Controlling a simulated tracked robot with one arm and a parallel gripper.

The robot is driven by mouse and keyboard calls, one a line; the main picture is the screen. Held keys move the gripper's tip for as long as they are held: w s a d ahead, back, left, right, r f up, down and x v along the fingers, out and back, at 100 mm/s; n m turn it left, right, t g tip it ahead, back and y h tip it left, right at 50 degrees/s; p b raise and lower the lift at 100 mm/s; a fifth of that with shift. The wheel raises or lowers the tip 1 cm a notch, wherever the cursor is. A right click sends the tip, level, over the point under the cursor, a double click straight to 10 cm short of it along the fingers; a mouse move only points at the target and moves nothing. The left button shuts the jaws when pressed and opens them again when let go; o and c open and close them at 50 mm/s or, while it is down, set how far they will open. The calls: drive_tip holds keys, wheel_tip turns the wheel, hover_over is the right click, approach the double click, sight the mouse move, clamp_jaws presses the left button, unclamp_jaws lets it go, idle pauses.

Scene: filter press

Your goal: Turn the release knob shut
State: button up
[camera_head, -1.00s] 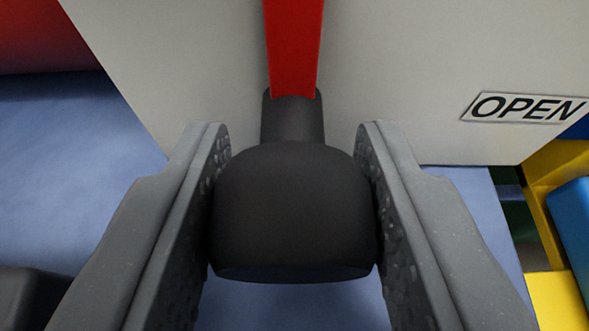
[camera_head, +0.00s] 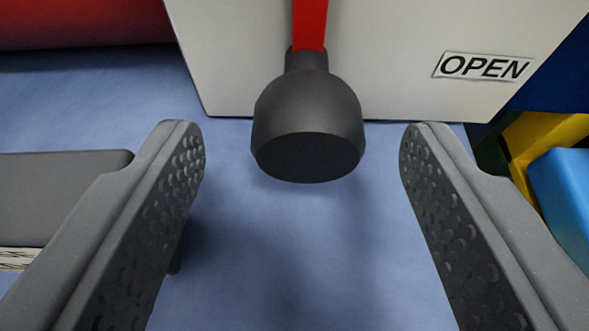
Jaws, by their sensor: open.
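The release knob (camera_head: 308,120) is a dark grey rounded cap on a short neck, at the upper middle of the view. A red bar (camera_head: 310,24) runs up from its neck across a white panel (camera_head: 390,60). A label reading "OPEN" (camera_head: 484,67) is on the panel, right of the knob. My gripper (camera_head: 302,150) is open and empty. Its two textured fingers stand apart on either side of the knob's line, with clear gaps to the knob, which lies ahead between and beyond the fingertips.
Blue floor (camera_head: 290,260) shows below the panel. A dark grey block (camera_head: 60,195) lies at the left, partly behind the left finger. A yellow part (camera_head: 540,140) and a light blue part (camera_head: 565,190) are at the right. A red rounded body (camera_head: 80,22) is at the upper left.

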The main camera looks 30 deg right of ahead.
drive_tip(key=b+v, duration=0.1)
drive_tip(key=v, duration=0.8)
drive_tip(key=shift+s+a, duration=0.25)
drive_tip(key=shift+r, duration=0.15)
drive_tip(key=a+r+n+t+y+b, duration=0.1)
drive_tip(key=a+r+n+t+y, duration=0.15)
drive_tip(key=a+r, duration=0.95)
drive_tip(key=a+r+n+t+y+b, duration=0.15)
drive_tip(key=r+y, duration=0.25)
drive_tip(key=r, duration=1.7)
drive_tip(key=s+a+r+n+y+b, duration=0.1)
drive_tip(key=s+a+r+n, duration=0.1)
drive_tip(key=s+r, duration=2.3)
drive_tip(key=shift+s+a+r+n+b, duration=0.3)
drive_tip(key=shift+s+a, duration=0.45)
drive_tip(key=shift+a, duration=0.15)
